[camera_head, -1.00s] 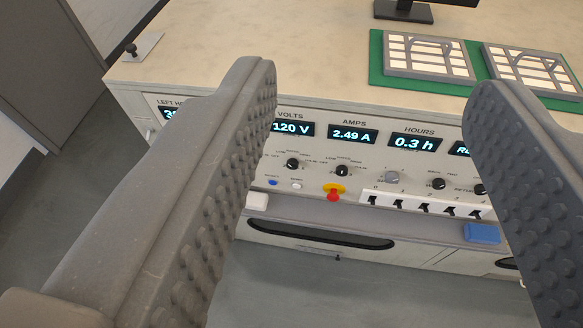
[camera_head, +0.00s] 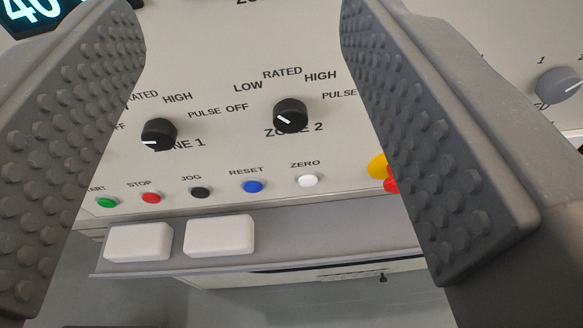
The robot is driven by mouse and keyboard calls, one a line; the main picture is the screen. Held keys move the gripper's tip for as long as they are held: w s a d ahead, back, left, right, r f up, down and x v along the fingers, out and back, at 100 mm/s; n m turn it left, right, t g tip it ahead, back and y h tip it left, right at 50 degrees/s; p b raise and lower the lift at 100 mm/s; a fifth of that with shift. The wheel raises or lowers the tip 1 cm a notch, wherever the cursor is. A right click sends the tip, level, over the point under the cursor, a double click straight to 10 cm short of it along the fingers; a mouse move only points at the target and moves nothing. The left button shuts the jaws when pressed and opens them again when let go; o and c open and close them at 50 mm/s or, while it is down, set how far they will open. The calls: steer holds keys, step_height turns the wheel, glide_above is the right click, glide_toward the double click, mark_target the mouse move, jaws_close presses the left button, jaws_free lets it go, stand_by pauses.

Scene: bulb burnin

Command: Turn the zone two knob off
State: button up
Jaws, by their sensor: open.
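The zone 2 knob (camera_head: 290,115) is a round black knob on the light panel, above the ZONE 2 label. Its white mark lies on its left side and slants left and slightly up, roughly toward the OFF lettering. LOW, RATED, HIGH and PULSE stand around it. My gripper (camera_head: 245,30) is open and empty, with one studded grey finger at each side of the view. The knob shows between the fingers, nearer the right one, and neither visibly touches it. The right finger hides part of the panel.
The zone 1 knob (camera_head: 158,133) is to the left. Below are green, red, black, blue (camera_head: 253,187) and white buttons. A red and yellow control (camera_head: 382,172) is partly behind the right finger. Two white blocks (camera_head: 218,235) sit on the ledge. A grey knob (camera_head: 558,84) is far right.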

steer(key=t+b, duration=0.1)
steer(key=b, duration=0.1)
glide_toward(291, 126)
steer(key=shift+n+h, duration=0.4)
steer(key=w+b, duration=0.1)
steer(key=w, duration=0.7)
steer(key=shift+w+b, duration=0.25)
steer(key=shift+b, duration=0.05)
steer(key=c, duration=1)
